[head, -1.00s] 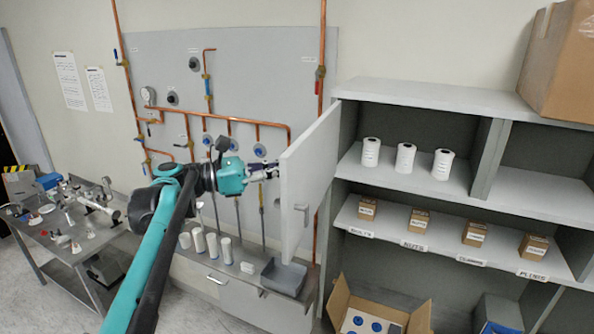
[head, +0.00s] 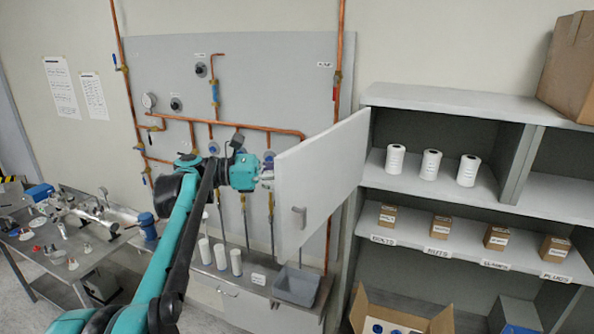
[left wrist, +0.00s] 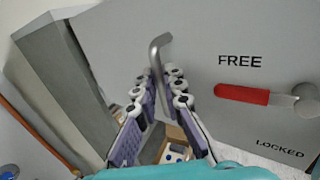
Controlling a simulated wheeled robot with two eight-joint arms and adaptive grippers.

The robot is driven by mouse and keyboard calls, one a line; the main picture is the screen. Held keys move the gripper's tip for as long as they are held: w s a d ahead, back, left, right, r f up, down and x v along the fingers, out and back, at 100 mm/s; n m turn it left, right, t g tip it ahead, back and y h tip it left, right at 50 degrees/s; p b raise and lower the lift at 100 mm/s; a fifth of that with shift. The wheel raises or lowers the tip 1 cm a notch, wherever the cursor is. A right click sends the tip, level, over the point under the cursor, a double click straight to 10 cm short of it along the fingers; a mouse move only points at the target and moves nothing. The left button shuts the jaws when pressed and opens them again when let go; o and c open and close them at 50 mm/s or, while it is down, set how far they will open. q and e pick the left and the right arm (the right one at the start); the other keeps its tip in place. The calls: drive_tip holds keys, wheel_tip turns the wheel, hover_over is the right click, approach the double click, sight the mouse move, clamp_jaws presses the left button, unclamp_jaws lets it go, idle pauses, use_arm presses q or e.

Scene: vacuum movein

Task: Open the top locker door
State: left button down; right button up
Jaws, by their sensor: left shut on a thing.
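The top locker door (head: 322,170) is a grey panel standing swung out from the left side of the shelving locker. A small grey latch (head: 299,216) is on the face seen in the head view. My left gripper (head: 267,177) is at the door's left edge, its fingers partly hidden behind the panel. In the left wrist view, my left gripper's fingers (left wrist: 160,82) are closed around a bent grey metal door handle (left wrist: 160,48). That view also shows a red lever (left wrist: 242,95) between the words FREE and LOCKED. My right gripper is not in view.
Open shelves hold white rolls (head: 431,165) and small brown boxes (head: 441,227). A carton (head: 385,310) stands below. Copper pipes (head: 230,127) run on the wall behind my arm. A grey bin (head: 296,287) sits under the door. A cluttered metal table (head: 75,240) is at left.

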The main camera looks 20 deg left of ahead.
use_arm(q)
drive_tip(key=c, duration=2)
unclamp_jaws()
drive_tip(key=shift+w+r, duration=0.15)
drive_tip(key=shift+r, duration=0.05)
drive_tip(key=shift+c, duration=0.2)
drive_tip(key=o, duration=0.4)
drive_tip(key=shift+w+d, duration=0.15)
drive_tip(key=shift+w, duration=0.05)
drive_tip(key=v, duration=1.2)
drive_tip(key=shift+f, duration=0.3)
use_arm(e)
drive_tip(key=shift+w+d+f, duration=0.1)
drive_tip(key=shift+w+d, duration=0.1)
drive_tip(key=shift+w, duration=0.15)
